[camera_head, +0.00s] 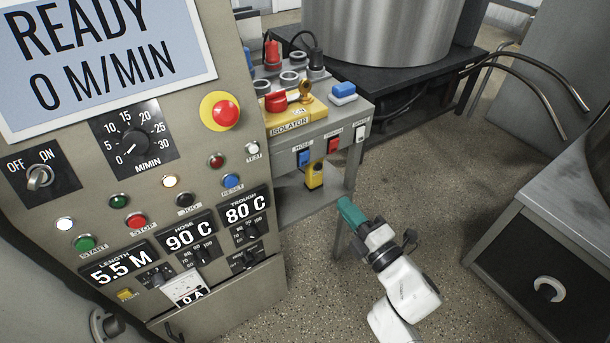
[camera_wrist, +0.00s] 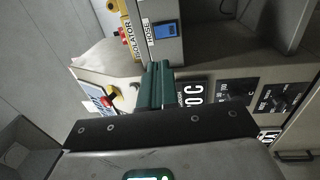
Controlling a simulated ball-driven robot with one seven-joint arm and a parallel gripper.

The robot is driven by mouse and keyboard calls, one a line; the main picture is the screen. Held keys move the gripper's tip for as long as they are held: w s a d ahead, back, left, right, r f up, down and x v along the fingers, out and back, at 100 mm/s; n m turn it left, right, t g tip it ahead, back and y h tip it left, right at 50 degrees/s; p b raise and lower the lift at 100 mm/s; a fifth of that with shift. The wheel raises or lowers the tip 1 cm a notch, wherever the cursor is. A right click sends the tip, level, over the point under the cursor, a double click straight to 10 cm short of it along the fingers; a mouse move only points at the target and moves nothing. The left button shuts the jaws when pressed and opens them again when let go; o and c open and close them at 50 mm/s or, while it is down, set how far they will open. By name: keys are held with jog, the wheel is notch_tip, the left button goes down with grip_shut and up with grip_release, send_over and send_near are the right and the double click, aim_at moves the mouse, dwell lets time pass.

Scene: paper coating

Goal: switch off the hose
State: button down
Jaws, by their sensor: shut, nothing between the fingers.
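The blue hose switch (camera_head: 303,157) sits under a "HOSE" label on the front of the grey side box. It also shows in the wrist view (camera_wrist: 165,31), beyond my fingertips. I cannot tell whether it is on or off. My gripper (camera_head: 346,206) has green fingers, shut and empty. It is in front of and below the box, apart from the switch. In the wrist view my gripper (camera_wrist: 156,66) points toward the box, with the switch slightly right of the fingertips.
A red switch (camera_head: 333,145) and a white "SPARE" switch (camera_head: 360,132) sit right of the hose switch. The yellow isolator (camera_head: 291,117) with a red knob is above. A yellow device (camera_head: 314,175) hangs below. The control panel (camera_head: 140,190) is left; open floor is right.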

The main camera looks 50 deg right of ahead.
aim_at(305, 156)
jog(key=shift+w, duration=0.15)
jog(key=p+x, duration=0.1)
jog(key=x, duration=1.2)
jog(key=shift+w+d+r, duration=0.1)
jog(key=shift+w+d, duration=0.05)
jog(key=shift+w, duration=0.2)
jog(key=shift+w+r, duration=0.15)
jog(key=shift+w, duration=0.05)
